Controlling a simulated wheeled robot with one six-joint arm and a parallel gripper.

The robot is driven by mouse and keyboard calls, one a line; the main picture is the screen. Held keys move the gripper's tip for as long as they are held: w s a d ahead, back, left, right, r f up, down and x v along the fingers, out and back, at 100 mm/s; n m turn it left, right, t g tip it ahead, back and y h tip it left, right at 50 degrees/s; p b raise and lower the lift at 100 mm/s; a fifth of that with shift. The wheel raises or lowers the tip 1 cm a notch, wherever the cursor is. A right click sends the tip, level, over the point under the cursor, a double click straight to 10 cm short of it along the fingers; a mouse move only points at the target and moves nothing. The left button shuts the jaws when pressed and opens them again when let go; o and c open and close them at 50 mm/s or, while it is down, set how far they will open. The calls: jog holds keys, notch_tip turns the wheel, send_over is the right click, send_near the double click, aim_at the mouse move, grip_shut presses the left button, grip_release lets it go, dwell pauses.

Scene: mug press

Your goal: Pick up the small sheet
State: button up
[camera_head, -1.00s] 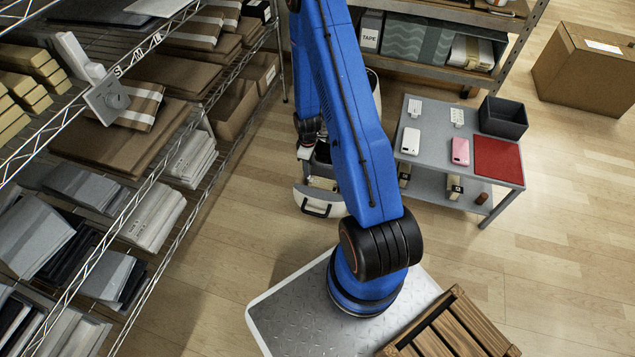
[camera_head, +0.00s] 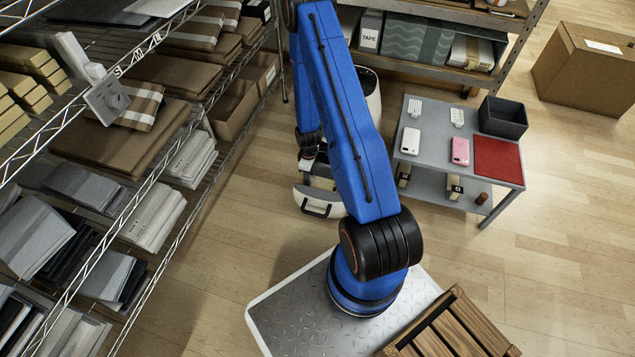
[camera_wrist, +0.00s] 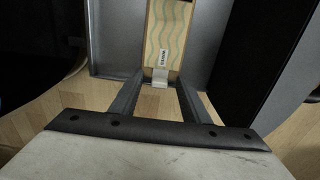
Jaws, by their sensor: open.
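A narrow pale sheet with wavy green lines and a small printed label (camera_wrist: 168,28) shows at the top middle of the wrist view, inside a tan border. I cannot tell its size class from this view. My gripper (camera_wrist: 158,82) is open, its two grey fingers pointing toward the near end of the sheet. A small pale tab (camera_wrist: 160,77) shows between the fingertips, at the sheet's near end. I cannot tell whether the fingers touch it. In the head view my blue arm hides the gripper and the sheet.
Grey panels (camera_wrist: 112,45) flank the sheet. A wire shelf marked S, M, L (camera_head: 140,58) is at left. A grey table (camera_head: 437,170) with phones and a red mat (camera_head: 498,160) is at right.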

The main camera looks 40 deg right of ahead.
jog(key=c, duration=1)
jog(key=shift+r, duration=0.1)
notch_tip(320, 180, up, 10)
